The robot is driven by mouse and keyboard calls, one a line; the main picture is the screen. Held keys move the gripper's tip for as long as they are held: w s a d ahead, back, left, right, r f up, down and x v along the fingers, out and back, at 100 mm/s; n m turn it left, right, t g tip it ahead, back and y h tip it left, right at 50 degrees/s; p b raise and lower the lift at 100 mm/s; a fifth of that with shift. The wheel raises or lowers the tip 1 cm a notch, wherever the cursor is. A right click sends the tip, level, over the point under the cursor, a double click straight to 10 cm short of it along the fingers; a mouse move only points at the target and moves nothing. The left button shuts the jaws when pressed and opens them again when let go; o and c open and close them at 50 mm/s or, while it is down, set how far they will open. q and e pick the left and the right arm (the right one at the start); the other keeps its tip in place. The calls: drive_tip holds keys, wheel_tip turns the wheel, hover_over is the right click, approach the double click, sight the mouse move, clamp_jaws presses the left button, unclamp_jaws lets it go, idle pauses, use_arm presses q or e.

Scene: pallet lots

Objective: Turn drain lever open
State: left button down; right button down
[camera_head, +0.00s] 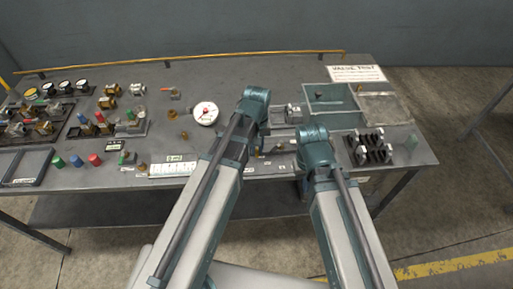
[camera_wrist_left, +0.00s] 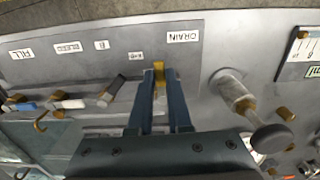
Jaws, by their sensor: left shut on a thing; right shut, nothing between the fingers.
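The drain lever (camera_wrist_left: 159,72) has a yellow end and sits just below the white DRAIN label (camera_wrist_left: 183,36) in the left wrist view. My left gripper (camera_wrist_left: 160,82) is shut on it, one blue finger on each side of the yellow end. The lever's lower part is hidden between the fingers. In the head view my left arm covers the left gripper and the lever. My right arm stands to the right over the bench's front edge, and its gripper (camera_head: 303,186) is shut and empty, mostly hidden by my arm.
Other levers, with white (camera_wrist_left: 62,104) and black (camera_wrist_left: 114,89) handles, lie left of the gripper. A valve with a dark round knob (camera_wrist_left: 274,139) stands close on the right.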

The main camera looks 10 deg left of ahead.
sight(257, 152)
use_arm(q)
drive_tip(key=c, duration=0.8)
unclamp_jaws()
drive_tip(key=shift+c, duration=0.2)
drive_tip(key=shift+r, duration=0.15)
wheel_tip(257, 152, up, 14)
drive_tip(key=p, duration=1.4)
drive_tip(key=shift+f, duration=0.2)
drive_tip(key=shift+f, duration=0.1)
